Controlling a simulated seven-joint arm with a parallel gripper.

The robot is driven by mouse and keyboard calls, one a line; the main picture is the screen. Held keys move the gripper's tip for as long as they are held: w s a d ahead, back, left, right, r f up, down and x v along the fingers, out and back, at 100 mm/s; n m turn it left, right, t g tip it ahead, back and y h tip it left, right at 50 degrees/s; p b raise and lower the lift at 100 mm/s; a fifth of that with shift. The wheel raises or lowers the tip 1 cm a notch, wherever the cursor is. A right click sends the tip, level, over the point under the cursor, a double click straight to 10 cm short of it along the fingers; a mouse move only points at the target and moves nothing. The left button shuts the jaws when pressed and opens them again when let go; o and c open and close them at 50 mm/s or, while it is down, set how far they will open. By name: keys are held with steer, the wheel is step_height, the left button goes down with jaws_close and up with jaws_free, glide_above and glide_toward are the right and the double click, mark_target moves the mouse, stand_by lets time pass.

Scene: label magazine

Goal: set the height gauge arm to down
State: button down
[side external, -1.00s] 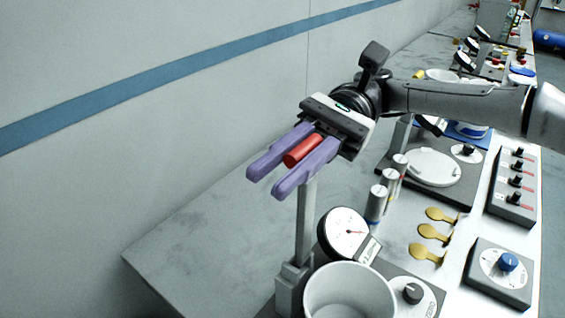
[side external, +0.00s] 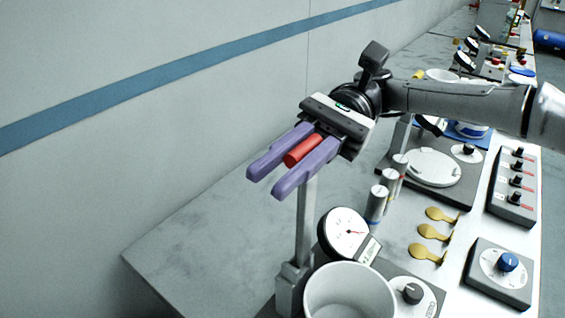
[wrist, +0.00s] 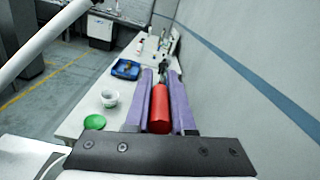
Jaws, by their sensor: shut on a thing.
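The height gauge has a grey upright post (side external: 305,225) and a round white dial (side external: 345,232) near its base. A red cylindrical grip (side external: 303,151), which seems to belong to the gauge arm, lies between the purple fingers of my gripper (side external: 268,182), high by the top of the post. The fingers are shut on it and reach past its end. In the wrist view the red grip (wrist: 159,108) lies lengthwise between the fingers. The gauge arm itself and its joint to the post are hidden behind my gripper.
A white cup (side external: 350,294) stands by the gauge base. A black knob (side external: 412,292), yellow paddles (side external: 428,251), upright cylinders (side external: 377,203) and a blue-knob box (side external: 508,262) crowd the bench to the right. The bench surface (side external: 210,235) left of the post is clear, beside the wall.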

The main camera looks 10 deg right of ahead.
steer(key=shift+d, duration=0.1)
steer(key=s+d+f+n, duration=0.5)
steer(key=s+d+n, duration=0.3)
steer(key=s+d, duration=0.1)
steer(key=s+d+f+n, duration=0.2)
steer(key=f+n, duration=0.1)
steer(key=f, duration=0.3)
steer(key=s+d+f+n, duration=0.2)
steer(key=f+n, duration=0.2)
steer(key=f, duration=0.3)
steer(key=shift+s+d+n, duration=0.3)
steer(key=shift+s, duration=0.05)
steer(key=shift+f, duration=0.1)
steer(key=c, duration=0.8)
jaws_free()
steer(key=shift+o, duration=0.2)
